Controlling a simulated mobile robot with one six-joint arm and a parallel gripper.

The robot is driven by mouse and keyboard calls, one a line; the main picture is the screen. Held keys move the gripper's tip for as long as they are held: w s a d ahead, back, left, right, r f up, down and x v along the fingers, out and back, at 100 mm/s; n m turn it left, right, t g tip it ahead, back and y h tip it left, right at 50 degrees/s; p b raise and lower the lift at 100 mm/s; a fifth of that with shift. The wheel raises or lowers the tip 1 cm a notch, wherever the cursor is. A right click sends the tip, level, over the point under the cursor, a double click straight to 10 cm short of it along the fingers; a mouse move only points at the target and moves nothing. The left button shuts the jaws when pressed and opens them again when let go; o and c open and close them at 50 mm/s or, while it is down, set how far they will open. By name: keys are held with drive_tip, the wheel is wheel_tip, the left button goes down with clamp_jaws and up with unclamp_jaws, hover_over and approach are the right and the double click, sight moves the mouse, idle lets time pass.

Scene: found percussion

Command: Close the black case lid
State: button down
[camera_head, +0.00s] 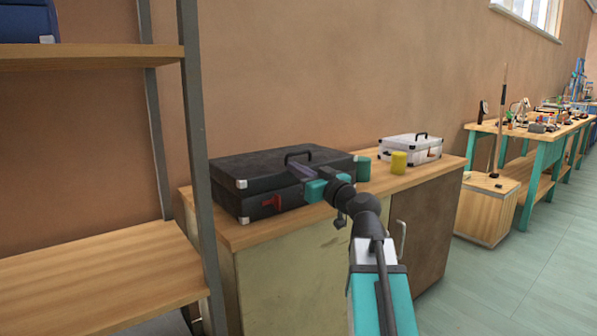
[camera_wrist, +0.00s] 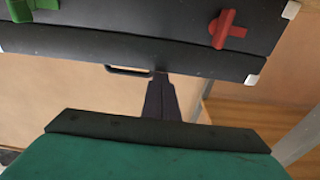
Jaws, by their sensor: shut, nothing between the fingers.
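A red latch (camera_head: 272,202) shows on the front. In the wrist view the case front (camera_wrist: 150,20) appears upside down, with a green latch (camera_wrist: 30,8) and the red latch (camera_wrist: 228,30). My gripper (camera_head: 294,166) is shut and empty, its fingertips (camera_wrist: 160,76) over the lid near the handle; contact is unclear.
A green cylinder (camera_head: 363,168), a yellow cylinder (camera_head: 398,162) and a white case (camera_head: 418,149) stand to the right on the cabinet top (camera_head: 440,172). A shelf unit with a metal post (camera_head: 201,170) is close on the left. Open floor (camera_head: 500,290) lies to the right.

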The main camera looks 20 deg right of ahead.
drive_tip(key=shift+s+f, duration=0.1)
drive_tip(key=shift+f, duration=0.75)
drive_tip(key=shift+r, duration=0.15)
wheel_tip(320, 180, up, 6)
drive_tip(key=f+p, duration=0.1)
drive_tip(key=p, duration=0.1)
drive_tip(key=f+b+v, duration=0.2)
drive_tip(key=b+v, duration=0.3)
drive_tip(key=v, duration=0.4)
drive_tip(key=shift+s+b, duration=0.15)
drive_tip(key=shift+b, duration=0.2)
drive_tip(key=shift+s, duration=0.1)
idle(0.6)
